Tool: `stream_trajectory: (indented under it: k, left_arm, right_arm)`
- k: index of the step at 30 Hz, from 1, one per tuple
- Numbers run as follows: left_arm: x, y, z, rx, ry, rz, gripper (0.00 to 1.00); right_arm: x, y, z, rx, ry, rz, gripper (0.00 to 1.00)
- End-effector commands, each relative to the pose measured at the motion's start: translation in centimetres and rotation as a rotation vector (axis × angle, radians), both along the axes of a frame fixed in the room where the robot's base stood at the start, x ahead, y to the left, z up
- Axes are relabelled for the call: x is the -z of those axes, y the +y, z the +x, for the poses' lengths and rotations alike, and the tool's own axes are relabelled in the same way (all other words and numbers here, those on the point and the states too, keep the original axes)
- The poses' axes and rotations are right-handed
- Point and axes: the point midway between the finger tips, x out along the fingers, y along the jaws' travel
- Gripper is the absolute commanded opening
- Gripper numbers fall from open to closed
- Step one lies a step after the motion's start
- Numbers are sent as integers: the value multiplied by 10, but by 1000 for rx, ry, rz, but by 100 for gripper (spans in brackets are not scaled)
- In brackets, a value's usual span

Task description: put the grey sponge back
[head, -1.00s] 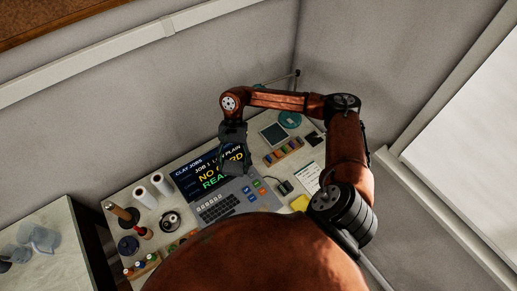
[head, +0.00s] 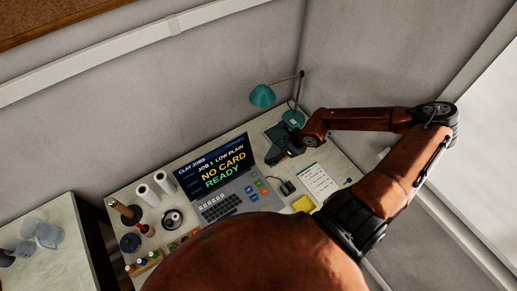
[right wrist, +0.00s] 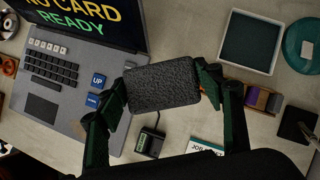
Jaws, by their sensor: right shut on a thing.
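The grey sponge (right wrist: 162,87) is a dark, speckled block. It shows in the right wrist view between the two fingers of my right gripper (right wrist: 165,92), which is shut on it. In the head view my right gripper (head: 279,158) hangs over the desk just right of the laptop screen; the sponge cannot be made out clearly there. A shallow dark tray with a pale rim (right wrist: 251,41) lies on the desk, up and right of the sponge in the right wrist view. My left gripper is not in view.
The laptop (head: 222,180) stands left of the gripper. A teal lamp (head: 262,96) rises behind. A rack of coloured blocks (right wrist: 262,98), a black corded device (head: 287,187), a notepad (head: 317,180) and a yellow pad (head: 303,204) lie nearby. White rolls (head: 146,195) stand far left.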

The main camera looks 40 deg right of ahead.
Motion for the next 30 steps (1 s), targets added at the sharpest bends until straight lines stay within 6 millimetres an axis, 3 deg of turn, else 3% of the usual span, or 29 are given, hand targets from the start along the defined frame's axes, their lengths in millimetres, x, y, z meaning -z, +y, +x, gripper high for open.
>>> stream_trajectory:
  k: [5,9,21,30]
  left_arm:
    - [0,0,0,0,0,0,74]
    - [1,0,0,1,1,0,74]
    - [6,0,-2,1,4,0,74]
    - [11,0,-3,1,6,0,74]
  right_arm:
    - [-4,-2,-5,77,2,1,39]
    - [-3,-5,2,100,-2,3,38]
    - [34,-15,87,103,-1,7,38]
    - [82,-23,123,102,3,4,38]
